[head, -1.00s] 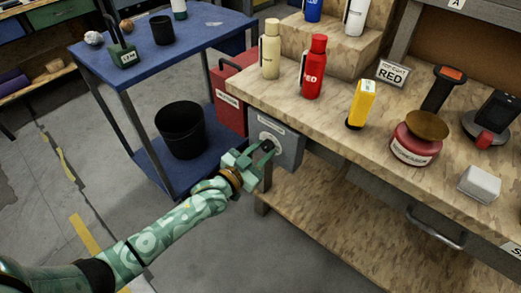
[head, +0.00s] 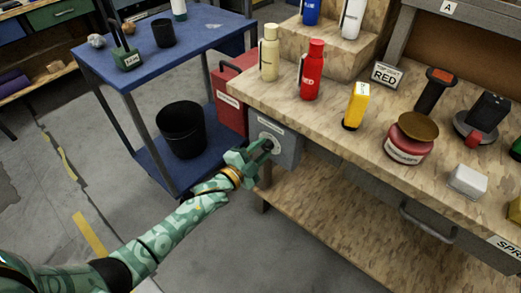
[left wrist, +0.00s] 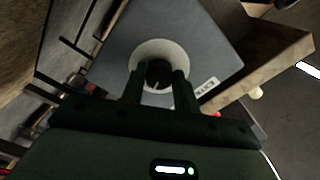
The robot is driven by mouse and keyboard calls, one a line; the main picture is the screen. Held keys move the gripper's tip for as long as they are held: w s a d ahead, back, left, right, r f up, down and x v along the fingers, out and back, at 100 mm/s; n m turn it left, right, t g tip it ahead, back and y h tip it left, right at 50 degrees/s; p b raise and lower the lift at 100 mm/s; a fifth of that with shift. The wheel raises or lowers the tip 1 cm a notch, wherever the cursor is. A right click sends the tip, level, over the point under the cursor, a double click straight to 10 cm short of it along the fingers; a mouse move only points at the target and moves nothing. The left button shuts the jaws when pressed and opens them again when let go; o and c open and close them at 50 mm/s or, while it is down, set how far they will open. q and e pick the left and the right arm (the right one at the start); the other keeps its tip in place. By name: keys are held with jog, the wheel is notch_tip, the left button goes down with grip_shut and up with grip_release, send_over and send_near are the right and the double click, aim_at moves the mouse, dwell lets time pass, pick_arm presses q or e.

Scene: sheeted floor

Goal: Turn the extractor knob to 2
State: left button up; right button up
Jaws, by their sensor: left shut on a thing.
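The extractor control is a grey box (head: 290,149) mounted under the front left corner of the workbench, with a pale round dial on its face. In the left wrist view the dark knob (left wrist: 158,74) sits at the middle of the pale dial ring (left wrist: 150,50). My left gripper (head: 267,147) reaches the box face, and its fingers (left wrist: 158,88) stand on both sides of the knob, shut on it. A light mark shows on the knob. The dial's numbers are too small to read. My right gripper is in neither view.
The wooden workbench (head: 330,125) carries a red bottle (head: 312,72), a cream bottle (head: 269,55), a yellow item (head: 356,104) and a red tin (head: 408,148). A red box (head: 232,100) stands beside the grey box. A blue cart (head: 150,60) with a black bin (head: 182,130) is left.

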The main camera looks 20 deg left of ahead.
pick_arm(q)
jog(key=shift+m, duration=0.6)
jog(key=shift+f, duration=0.1)
jog(key=o, duration=0.8)
jog(key=shift+o, duration=0.9)
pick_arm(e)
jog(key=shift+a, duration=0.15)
pick_arm(q)
jog(key=p+v, duration=0.4)
jog(key=v, duration=1.2)
jog(key=shift+s+p, duration=0.2)
jog(key=shift+p, duration=0.1)
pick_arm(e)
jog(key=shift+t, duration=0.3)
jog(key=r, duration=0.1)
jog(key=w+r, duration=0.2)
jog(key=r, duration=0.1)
